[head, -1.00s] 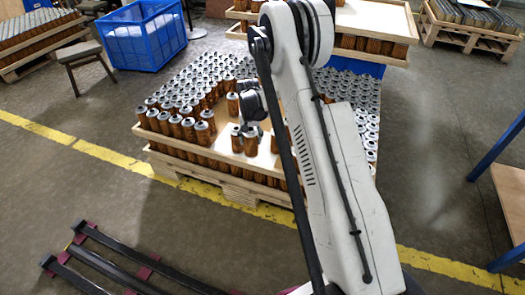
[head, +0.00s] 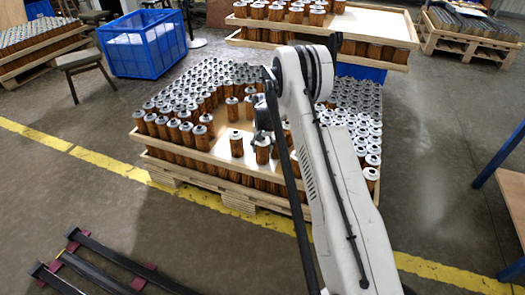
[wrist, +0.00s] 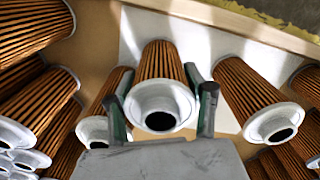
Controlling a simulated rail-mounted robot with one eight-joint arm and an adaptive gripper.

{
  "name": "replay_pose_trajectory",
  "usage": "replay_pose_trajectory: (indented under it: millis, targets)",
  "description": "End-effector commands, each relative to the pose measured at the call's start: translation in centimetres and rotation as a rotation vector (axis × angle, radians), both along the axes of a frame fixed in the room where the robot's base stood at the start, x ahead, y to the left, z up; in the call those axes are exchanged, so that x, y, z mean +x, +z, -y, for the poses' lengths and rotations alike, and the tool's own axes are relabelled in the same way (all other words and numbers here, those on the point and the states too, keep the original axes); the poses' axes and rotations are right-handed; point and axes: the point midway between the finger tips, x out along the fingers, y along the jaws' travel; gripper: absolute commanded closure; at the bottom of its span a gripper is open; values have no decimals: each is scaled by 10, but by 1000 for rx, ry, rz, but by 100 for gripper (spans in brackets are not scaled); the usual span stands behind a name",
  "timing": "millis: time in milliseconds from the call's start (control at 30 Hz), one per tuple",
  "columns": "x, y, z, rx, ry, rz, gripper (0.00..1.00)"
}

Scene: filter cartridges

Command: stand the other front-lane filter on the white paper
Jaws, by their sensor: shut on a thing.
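My gripper (wrist: 163,100) is shut on a brown pleated filter with a pale ring-shaped cap (wrist: 161,100); one finger is on each side of it. The held filter also shows in the head view (head: 262,151), upright, below my gripper (head: 264,122). The white paper (wrist: 224,58) shows behind the held filter in the wrist view. Whether the filter's base touches it is hidden.
Packed filters (head: 190,105) stand on both sides of the lane. One filter (wrist: 104,115) is close left of my gripper in the wrist view. The wooden tray rim (wrist: 215,14) bounds the front. Behind are a blue crate (head: 145,45) and another pallet tray (head: 370,60).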

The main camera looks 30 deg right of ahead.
Motion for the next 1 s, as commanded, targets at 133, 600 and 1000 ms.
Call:
replay_pose_trajectory:
  millis: [133, 600, 1000]
  targets:
    - [0, 1, 0, 0, 0, 0, 81]
    - [0, -2, 0, 0, 0, 0, 44]
    - [0, 43, 0, 0, 0, 0, 44]
